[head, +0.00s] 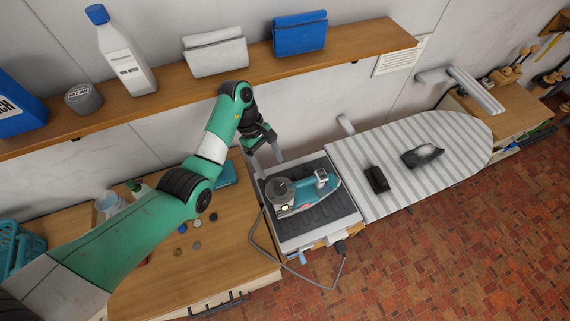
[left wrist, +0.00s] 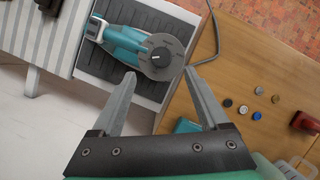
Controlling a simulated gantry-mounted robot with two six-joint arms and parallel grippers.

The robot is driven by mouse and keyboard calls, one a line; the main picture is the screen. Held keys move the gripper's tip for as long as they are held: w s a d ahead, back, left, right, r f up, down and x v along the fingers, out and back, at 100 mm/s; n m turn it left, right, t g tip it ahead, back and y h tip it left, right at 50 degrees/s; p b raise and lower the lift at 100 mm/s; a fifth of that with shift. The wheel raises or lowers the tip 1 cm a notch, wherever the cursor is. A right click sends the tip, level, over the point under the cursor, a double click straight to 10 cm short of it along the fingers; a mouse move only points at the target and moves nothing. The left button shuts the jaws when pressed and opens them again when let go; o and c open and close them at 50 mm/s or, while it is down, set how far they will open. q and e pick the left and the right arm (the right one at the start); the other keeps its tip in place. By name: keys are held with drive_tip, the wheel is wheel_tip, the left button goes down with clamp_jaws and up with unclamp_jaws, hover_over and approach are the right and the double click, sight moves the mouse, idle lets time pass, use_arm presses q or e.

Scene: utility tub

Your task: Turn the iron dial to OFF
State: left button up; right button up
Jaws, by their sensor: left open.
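The teal and grey iron (head: 308,194) rests on a dark ribbed pad in a white tray (head: 345,207) beside the ironing board. Its round grey dial (head: 280,190) shows at its left end in the head view. In the left wrist view the dial (left wrist: 161,56) has a dark centre knob with a light pointer mark; its lettering is too small to read. My left gripper (head: 264,158) is open and empty, above the tray's back left edge, apart from the dial. In the left wrist view its fingertips (left wrist: 158,74) spread below the dial. My right gripper is not in view.
The striped ironing board (head: 440,135) holds a dark block (head: 377,179) and a grey-black item (head: 422,155). A cord (head: 262,250) loops in front of the tray. Several small discs lie on the wooden counter (head: 235,245). A shelf (head: 190,85) with a bottle runs above.

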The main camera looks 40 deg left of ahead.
sight(280, 186)
use_arm(q)
drive_tip(key=b+x, duration=0.1)
drive_tip(key=x, duration=0.6)
drive_tip(key=b+x, duration=0.1)
drive_tip(key=x, duration=0.2)
drive_tip(key=shift+s+a+f+b, duration=0.1)
drive_tip(key=shift+a+f+b, duration=0.1)
drive_tip(key=shift+f+b, duration=0.1)
drive_tip(key=shift+r, duration=0.1)
clamp_jaws()
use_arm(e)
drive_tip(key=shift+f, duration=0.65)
